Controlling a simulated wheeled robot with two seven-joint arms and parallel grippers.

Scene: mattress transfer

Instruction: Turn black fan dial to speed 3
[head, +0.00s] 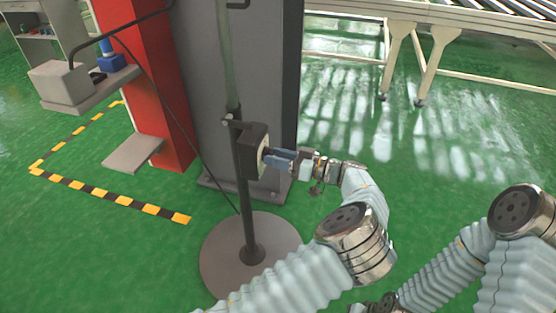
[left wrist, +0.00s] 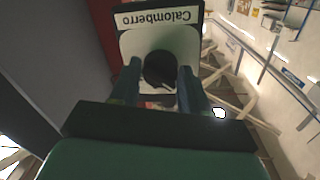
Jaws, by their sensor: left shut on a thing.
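The fan's dark control box (head: 252,150) is mounted on an upright pole (head: 243,195) with a round base (head: 220,255). In the left wrist view its pale front panel (left wrist: 185,42) shows upside-down "Calomberro" lettering and a round black dial (left wrist: 159,68). My left gripper (head: 267,157) reaches the panel from the right. Its two fingers (left wrist: 160,80) are on either side of the dial and shut on it. The dial's pointer and speed marks cannot be read. My right arm shows at the lower right, but its gripper is out of view.
A grey column (head: 215,80) and a red post (head: 155,70) stand behind the fan. A cable hangs down beside the pole. A conveyor frame (head: 430,25) stands at the upper right. Green floor between is clear.

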